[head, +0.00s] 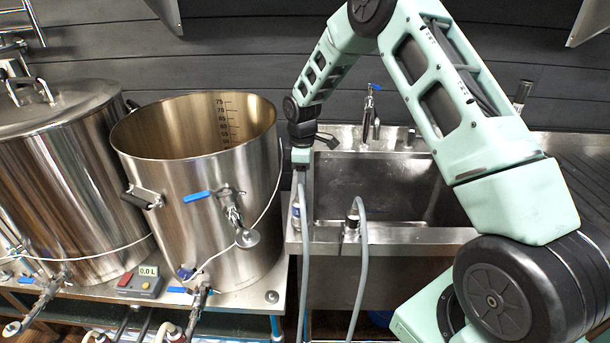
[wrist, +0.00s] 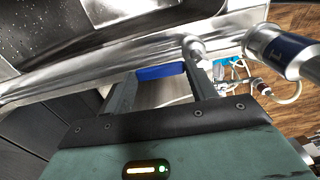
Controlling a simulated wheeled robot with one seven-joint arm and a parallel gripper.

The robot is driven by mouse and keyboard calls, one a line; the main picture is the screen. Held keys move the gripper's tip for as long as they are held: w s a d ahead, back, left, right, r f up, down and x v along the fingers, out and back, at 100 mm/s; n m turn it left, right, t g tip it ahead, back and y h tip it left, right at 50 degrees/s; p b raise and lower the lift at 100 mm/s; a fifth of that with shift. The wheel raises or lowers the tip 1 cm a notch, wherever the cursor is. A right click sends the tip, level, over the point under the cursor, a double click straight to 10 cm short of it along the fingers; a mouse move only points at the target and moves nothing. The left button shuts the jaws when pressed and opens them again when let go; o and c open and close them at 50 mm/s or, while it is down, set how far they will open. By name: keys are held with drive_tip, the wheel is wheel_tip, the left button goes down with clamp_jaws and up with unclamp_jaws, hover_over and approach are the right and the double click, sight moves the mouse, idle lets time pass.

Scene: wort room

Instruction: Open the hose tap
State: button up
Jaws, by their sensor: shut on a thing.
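My gripper (wrist: 160,76) is shut on a blue lever (wrist: 161,72) at the metal rim of the sink, in the wrist view. The lever lies between the two dark fingers and looks like the hose tap's handle. A round metal knob (wrist: 194,49) is beside the right finger. In the head view my gripper (head: 301,160) points down at the sink's left edge; its fingertips and the lever are not clear there. A grey hose (head: 360,270) loops down from a metal fitting (head: 352,217) on the sink's front edge.
The steel sink (head: 330,238) has a tap with a blue lever (head: 374,87) at its back. An open steel kettle (head: 190,235) with blue-handled valves stands close left, beside a lidded one (head: 60,190). A silver nozzle with a blue band (wrist: 285,48) is near my gripper.

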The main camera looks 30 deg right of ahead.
drive_tip(key=shift+w+a+r+n, duration=0.1)
drive_tip(key=shift+w+n, duration=0.05)
drive_tip(key=shift+n, duration=0.15)
drive_tip(key=o, duration=1.4)
wheel_tip(320, 180, up, 17)
drive_tip(key=b, duration=0.2)
drive_tip(key=shift+r, duration=0.2)
